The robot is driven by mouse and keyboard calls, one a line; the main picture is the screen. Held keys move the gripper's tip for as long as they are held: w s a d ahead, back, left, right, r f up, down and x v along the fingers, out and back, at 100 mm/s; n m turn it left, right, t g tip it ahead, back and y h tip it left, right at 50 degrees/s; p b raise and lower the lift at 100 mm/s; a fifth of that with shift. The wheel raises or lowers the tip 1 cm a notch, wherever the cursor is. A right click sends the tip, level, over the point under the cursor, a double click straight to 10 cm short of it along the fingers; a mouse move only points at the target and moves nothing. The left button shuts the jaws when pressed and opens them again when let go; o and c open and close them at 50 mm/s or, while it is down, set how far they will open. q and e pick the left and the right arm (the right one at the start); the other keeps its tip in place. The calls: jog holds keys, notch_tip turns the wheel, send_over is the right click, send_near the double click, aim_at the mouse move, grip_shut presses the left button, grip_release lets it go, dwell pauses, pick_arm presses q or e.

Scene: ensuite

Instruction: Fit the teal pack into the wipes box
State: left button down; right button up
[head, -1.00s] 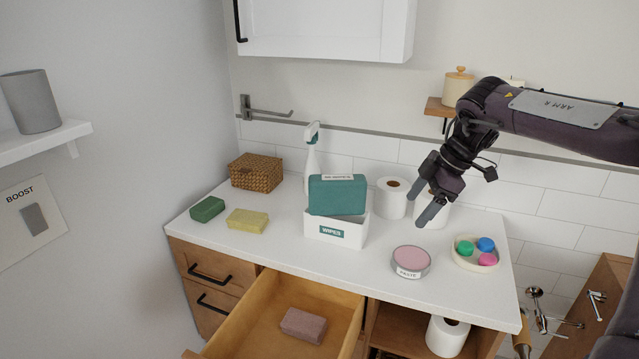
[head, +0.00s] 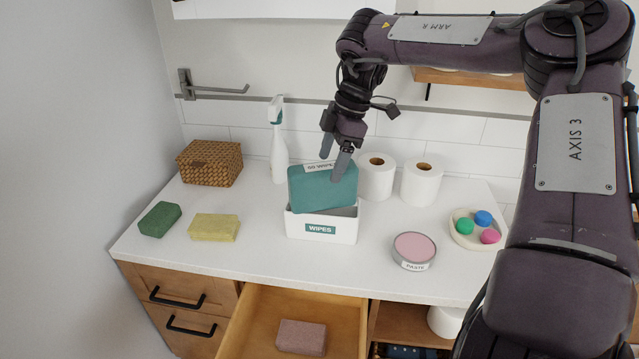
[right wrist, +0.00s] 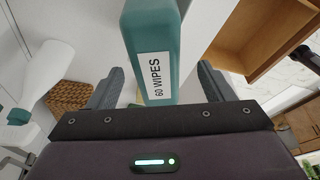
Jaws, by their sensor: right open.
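The teal pack (head: 322,191) has a white label on its top edge. It stands in the mouth of the white wipes box (head: 292,226), with much of it above the rim and slightly tilted. A dark gap shows inside the box at its right. My right gripper (head: 334,160) is open, pointing down at the pack's top. In the right wrist view the teal pack (right wrist: 153,35) shows between the two spread fingers, with gaps on both sides. My left gripper is not in view.
A spray bottle (head: 279,150) and paper rolls (head: 376,180) stand behind the box. A paste tin (head: 414,249) and a dish (head: 463,241) are to the right. Sponges (head: 214,227) and a wicker basket (head: 209,165) are to the left. An open drawer (head: 262,312) juts out in front.

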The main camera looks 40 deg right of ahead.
aim_at(325, 166)
jog(key=shift+a+f, duration=0.15)
jog(key=shift+f, duration=0.35)
jog(key=f, duration=0.1)
jog(key=w+a+f+p, duration=0.1)
jog(key=f, duration=0.1)
jog(key=shift+w+a+f, duration=0.3)
jog(key=shift+f, duration=0.3)
jog(key=c, duration=1.4)
jog(key=shift+o, duration=0.2)
jog(key=shift+r, duration=0.1)
jog(key=shift+r, duration=0.1)
